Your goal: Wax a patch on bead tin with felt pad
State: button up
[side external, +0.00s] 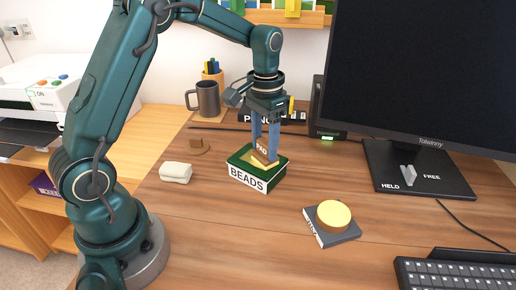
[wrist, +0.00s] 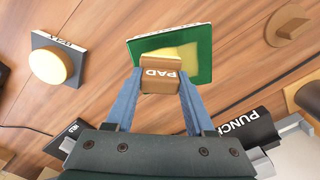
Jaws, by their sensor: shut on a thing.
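The bead tin (side external: 247,179) is a dark green box with a white BEADS label, standing on the wooden desk. Its green lid also shows in the wrist view (wrist: 204,70), with a pale yellow patch (wrist: 178,52) on it. My gripper (side external: 265,150) points down over the tin, its blue fingers shut on the brown felt pad (side external: 264,155), marked PAD. The pad also shows in the wrist view (wrist: 158,78). It is at the lid, beside or over the yellow patch; the contact under it is hidden.
A yellow disc (side external: 333,214) sits on a grey block at the right. A white block (side external: 175,172) and a small brown stand (side external: 198,146) lie left of the tin. A mug (side external: 207,98), a PUNCH box (side external: 272,117) and a monitor (side external: 425,80) stand behind.

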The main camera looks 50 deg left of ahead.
jog(key=shift+s+a, duration=0.3)
jog(key=shift+a, duration=0.6)
jog(key=shift+s+a, duration=0.3)
jog(key=shift+a, duration=0.55)
jog(key=shift+s+a, duration=0.3)
jog(key=shift+a, duration=0.6)
jog(key=shift+a+r, duration=0.1)
jog(key=shift+r, duration=0.05)
notch_tip(320, 180, up, 8)
